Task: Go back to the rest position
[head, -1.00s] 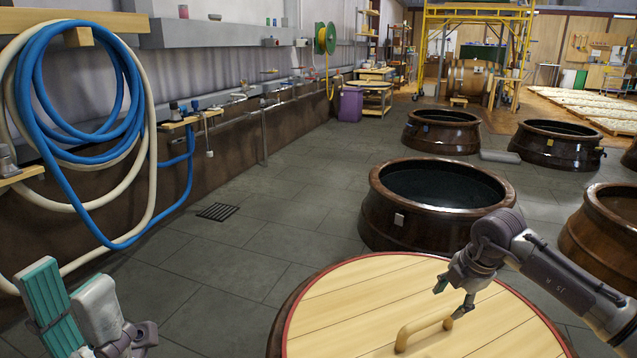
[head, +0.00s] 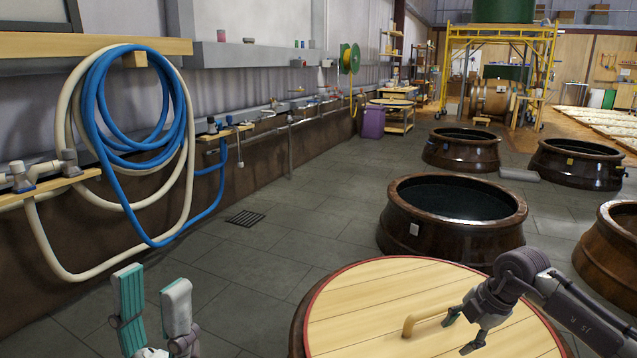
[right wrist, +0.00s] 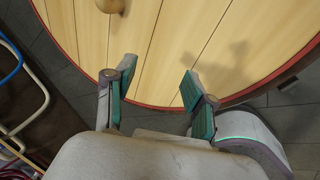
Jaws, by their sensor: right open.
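My left gripper (head: 154,300) stands at the lower left of the head view, its two teal-padded fingers pointing up and spread apart with nothing between them. My right gripper (head: 459,335) reaches in from the right over a round wooden lid (head: 365,290) with a red rim. Its fingers are apart and empty, close by the right end of the lid's wooden handle (head: 418,317) in the picture. In the right wrist view the open fingers (right wrist: 158,76) show above the lid planks (right wrist: 170,35), with the handle's end (right wrist: 110,5) at the top, apart from them.
The lid covers a jar in front of me. An open dark jar (head: 450,240) stands behind it, with more jars beyond (head: 462,153). Blue and cream hoses (head: 128,160) hang on the left wall. Grey floor tiles (head: 300,215) between wall and jars are clear, with a drain grate (head: 245,217).

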